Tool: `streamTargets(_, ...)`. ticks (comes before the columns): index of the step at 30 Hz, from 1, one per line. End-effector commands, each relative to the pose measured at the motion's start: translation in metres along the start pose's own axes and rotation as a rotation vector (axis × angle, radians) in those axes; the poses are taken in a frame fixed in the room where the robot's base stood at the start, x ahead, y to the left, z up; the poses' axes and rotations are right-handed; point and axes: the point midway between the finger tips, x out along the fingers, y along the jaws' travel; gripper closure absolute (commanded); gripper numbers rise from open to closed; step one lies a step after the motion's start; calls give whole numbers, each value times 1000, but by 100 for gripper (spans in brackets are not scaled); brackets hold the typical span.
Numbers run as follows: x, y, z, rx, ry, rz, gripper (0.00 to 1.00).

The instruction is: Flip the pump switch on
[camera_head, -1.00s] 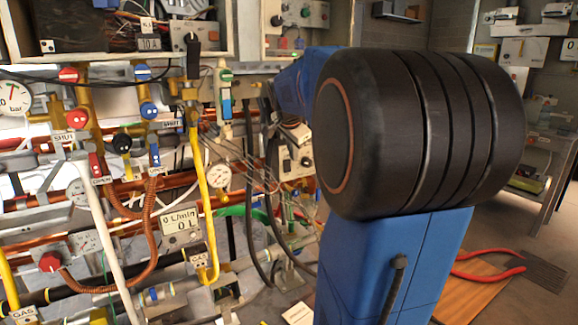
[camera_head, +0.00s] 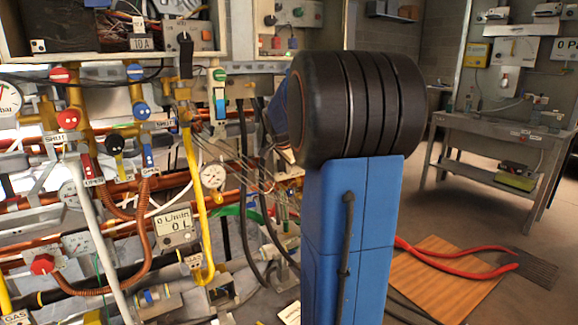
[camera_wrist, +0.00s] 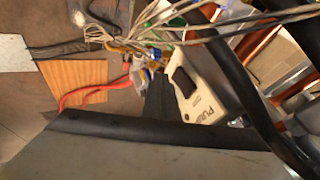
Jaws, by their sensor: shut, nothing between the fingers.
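The pump switch is a black rocker (camera_wrist: 184,82) on a cream box (camera_wrist: 205,92) lettered "PUMP", seen at an angle in the wrist view. My gripper (camera_wrist: 158,88) appears as a dark shape just left of the box, with its tips shut and nothing held. A small gap seems to lie between it and the rocker; contact cannot be told. In the head view my blue and black arm covers the gripper and most of the switch area.
Thick black cables (camera_wrist: 258,105) pass close by the box, and thin pale wires (camera_wrist: 160,12) hang nearby. Pipes, valves and a flow meter (camera_head: 175,226) crowd the left. A wooden board (camera_head: 440,282) and red-handled tool (camera_head: 450,258) lie on the floor. A grey workbench (camera_head: 495,145) stands behind.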

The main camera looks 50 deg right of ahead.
Motion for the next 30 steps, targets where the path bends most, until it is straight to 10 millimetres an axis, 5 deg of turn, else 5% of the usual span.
streamTargets(7, 10, -15, 1, 0, 0, 1, 100)
streamTargets(30, 15, -20, 2, 0, 0, 1, 100)
